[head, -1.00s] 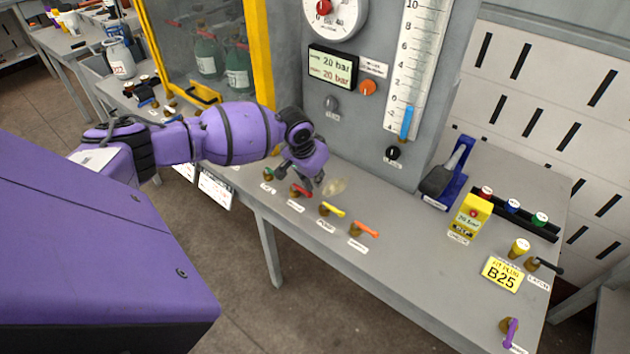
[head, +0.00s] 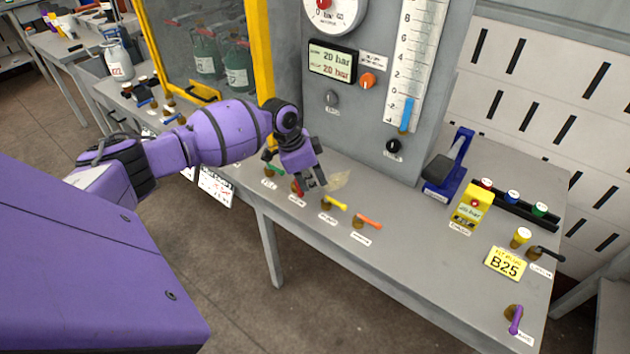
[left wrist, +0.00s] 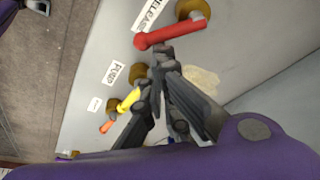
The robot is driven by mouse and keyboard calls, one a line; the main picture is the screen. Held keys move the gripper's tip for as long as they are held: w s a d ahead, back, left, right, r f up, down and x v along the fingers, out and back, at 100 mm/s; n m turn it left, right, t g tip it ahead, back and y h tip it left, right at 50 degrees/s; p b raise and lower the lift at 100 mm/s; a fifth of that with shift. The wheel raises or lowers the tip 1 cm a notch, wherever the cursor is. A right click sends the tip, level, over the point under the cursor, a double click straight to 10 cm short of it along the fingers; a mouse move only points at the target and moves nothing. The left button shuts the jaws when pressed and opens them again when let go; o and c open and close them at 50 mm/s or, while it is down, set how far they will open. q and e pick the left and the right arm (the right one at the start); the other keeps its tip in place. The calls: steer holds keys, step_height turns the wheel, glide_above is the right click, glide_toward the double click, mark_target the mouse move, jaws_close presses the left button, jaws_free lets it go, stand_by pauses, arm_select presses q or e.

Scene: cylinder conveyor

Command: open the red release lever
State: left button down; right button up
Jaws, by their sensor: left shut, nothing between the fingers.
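The red release lever (head: 300,190) sits on the bench between the green and yellow levers. In the left wrist view the red lever (left wrist: 170,33) shows clearly on its brass base, its free end pointing partly toward the RELEASE label (left wrist: 149,14). My left gripper (head: 317,181) is shut and empty, pointing down just right of the lever. In the left wrist view its fingertips (left wrist: 155,66) are close below the red lever; I cannot tell whether they touch it. My right gripper is not in view.
A yellow lever (head: 335,204) and an orange lever (head: 369,222) stand close to the right. A green lever (head: 273,168) is on the left, near my arm. The grey panel (head: 352,125) rises behind. The bench middle (head: 420,250) is clear.

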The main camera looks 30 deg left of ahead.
mark_target(302, 195)
arm_select(q)
steer(key=shift+s+a+f+m, duration=0.1)
steer(key=shift+s+a+m, duration=0.1)
steer(key=shift+s+m, duration=0.6)
steer(key=m, duration=0.1)
steer(key=s+m+g+b, duration=0.1)
steer(key=m, duration=0.1)
steer(key=a+m+h, duration=0.1)
steer(key=shift+s+m+g, duration=0.4)
steer(key=shift+s+a+m+g+b, duration=0.35)
steer(key=shift+s+a+m, duration=0.1)
steer(key=shift+m, duration=0.55)
steer(key=shift+s+a, duration=0.15)
steer(key=shift+a, duration=0.1)
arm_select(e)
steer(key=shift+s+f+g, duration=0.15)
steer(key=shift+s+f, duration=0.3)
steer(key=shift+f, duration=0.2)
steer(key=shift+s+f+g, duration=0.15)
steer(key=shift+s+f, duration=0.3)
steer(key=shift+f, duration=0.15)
arm_select(q)
steer(key=shift+a, duration=0.1)
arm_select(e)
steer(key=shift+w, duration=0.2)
